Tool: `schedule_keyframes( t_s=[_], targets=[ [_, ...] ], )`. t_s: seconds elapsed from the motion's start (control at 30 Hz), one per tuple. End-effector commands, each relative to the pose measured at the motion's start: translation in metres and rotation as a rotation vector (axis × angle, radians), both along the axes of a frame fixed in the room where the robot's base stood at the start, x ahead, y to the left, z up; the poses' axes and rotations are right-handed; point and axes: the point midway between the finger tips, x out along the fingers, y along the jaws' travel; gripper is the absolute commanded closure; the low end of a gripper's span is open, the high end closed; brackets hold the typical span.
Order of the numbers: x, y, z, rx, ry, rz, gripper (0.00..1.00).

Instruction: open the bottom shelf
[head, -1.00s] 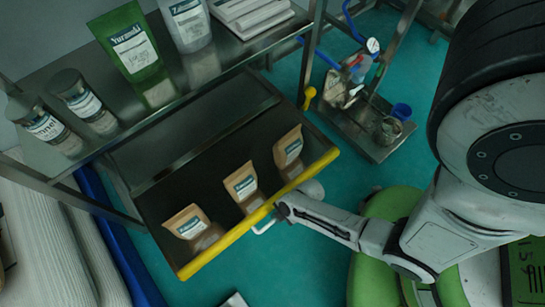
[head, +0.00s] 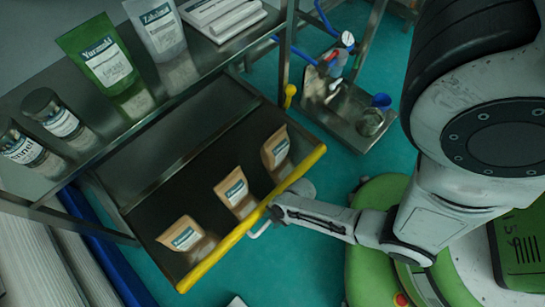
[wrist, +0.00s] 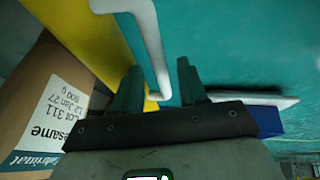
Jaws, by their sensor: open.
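The bottom shelf is a dark pull-out tray (head: 150,222) with a yellow front edge (head: 222,246). It stands out from under the upper shelf. A white bar handle (head: 259,231) sits on the yellow edge. It also shows in the wrist view (wrist: 148,38). My gripper (head: 273,213) is at this handle, on the outer side of the yellow edge. In the wrist view my gripper (wrist: 160,88) is open, with the bent end of the handle between its two dark fingers. I cannot tell whether either finger touches it.
Three brown pouches stand on the tray; one pouch (head: 236,194) is mid-tray, and another (wrist: 48,112) is close beside my gripper. The upper shelf (head: 150,121) holds jars and bags. A metal stand (head: 345,128) with bottles is at right. Teal floor lies open in front.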

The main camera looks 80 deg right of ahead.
Motion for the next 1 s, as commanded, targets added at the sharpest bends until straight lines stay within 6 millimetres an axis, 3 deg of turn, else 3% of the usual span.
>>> schedule_keyframes(
  t_s=[0.27,0.7,1.0],
  targets=[
    [-0.004,-0.003,0.012,-0.001,0.0,-0.001,0.58],
    [-0.032,-0.02,0.084,-0.001,0.001,0.002,0.58],
    [-0.038,-0.024,0.098,0.0,0.0,0.0,0.58]
  ],
)
